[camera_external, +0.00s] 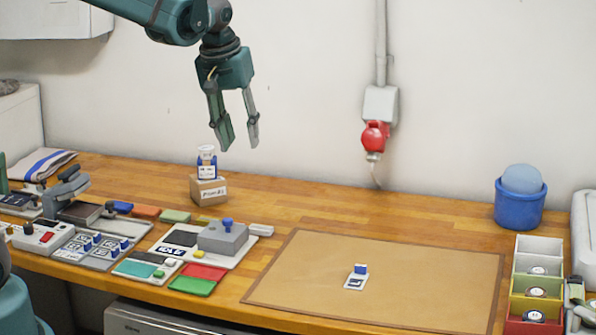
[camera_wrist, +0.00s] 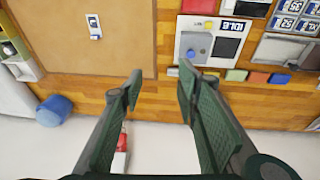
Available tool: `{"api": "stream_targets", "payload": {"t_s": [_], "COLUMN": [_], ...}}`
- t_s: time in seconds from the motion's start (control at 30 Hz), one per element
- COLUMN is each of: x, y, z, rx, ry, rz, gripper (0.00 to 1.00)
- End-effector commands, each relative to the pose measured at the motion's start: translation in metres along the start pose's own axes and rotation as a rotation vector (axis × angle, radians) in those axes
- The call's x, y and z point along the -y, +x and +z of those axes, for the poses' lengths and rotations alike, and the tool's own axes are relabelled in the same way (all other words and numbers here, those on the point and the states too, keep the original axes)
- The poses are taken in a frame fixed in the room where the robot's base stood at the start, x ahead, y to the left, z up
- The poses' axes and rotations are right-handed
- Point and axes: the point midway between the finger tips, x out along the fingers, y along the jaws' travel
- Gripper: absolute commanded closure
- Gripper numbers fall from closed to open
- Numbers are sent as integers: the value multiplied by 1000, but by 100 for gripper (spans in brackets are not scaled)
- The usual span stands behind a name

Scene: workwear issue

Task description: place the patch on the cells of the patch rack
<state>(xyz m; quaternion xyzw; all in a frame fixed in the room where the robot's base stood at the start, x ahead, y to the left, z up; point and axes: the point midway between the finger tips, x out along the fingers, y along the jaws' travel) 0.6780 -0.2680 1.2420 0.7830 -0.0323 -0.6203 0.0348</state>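A small white piece with a blue block on its end, which seems to be the patch (camera_external: 356,277), lies on the brown mat (camera_external: 420,265). It also shows in the wrist view (camera_wrist: 95,30). The patch rack (camera_external: 539,245) stands at the right end of the table, with white, green, yellow and red cells. Dark round pieces with pale labels sit in some of its cells. Part of the rack shows at the upper left of the wrist view (camera_wrist: 22,66). My gripper (camera_external: 240,145) is open and empty, high above the back of the table and well away from the patch.
A blue bin (camera_external: 519,210) with a pale blue round top stands behind the rack. A grey device on a white plate (camera_external: 187,250), coloured pads (camera_external: 192,286) and panels fill the left. A small cardboard box (camera_external: 208,190) stands at the back. The mat around the patch is clear.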

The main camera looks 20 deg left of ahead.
Motion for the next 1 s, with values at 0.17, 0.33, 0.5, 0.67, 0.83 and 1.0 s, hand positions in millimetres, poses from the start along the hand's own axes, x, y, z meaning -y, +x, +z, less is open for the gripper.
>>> {"api": "stream_targets", "payload": {"t_s": [0.17, 0.33, 0.5, 0.67, 0.83, 1.0], "x": [36, 67, 96, 123, 149, 174], "y": [-22, -40, -55, -67, -77, -84], "z": [16, 33, 52, 71, 93, 116], "rx": [-38, -75, -111, -146, -183, -220], "ry": [-1, 1, 3, 6, 9, 11], "rz": [4, 5, 4, 0, -7, -15], "gripper": [68, 68, 68, 68, 68, 68]}}
